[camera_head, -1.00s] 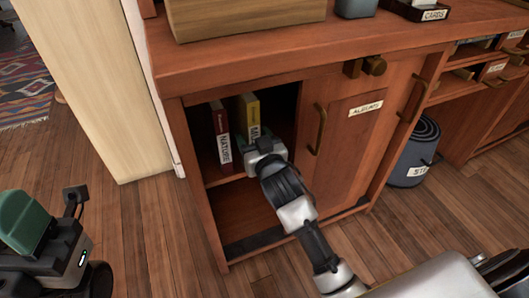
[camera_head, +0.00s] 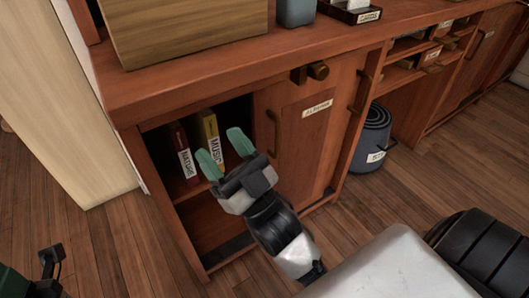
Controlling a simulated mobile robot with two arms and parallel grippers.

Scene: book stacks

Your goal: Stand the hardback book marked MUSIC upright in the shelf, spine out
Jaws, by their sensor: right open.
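The yellow book marked MUSIC (camera_head: 211,135) stands upright on the upper shelf (camera_head: 190,188) inside the open cabinet, its lettered spine facing out. My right gripper (camera_head: 225,155) is just in front of the cabinet opening, open and empty, with its green fingers spread. The fingers are apart from the book and cover a little of its lower part. My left gripper (camera_head: 48,272) shows only in part at the lower left edge; its jaws cannot be made out.
A dark red book marked NATURE (camera_head: 183,150) stands left of the MUSIC book. A cabinet door (camera_head: 305,140) with a handle is right of the opening. A wooden box (camera_head: 185,30) sits on the counter. A blue bin (camera_head: 372,145) stands on the floor at right.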

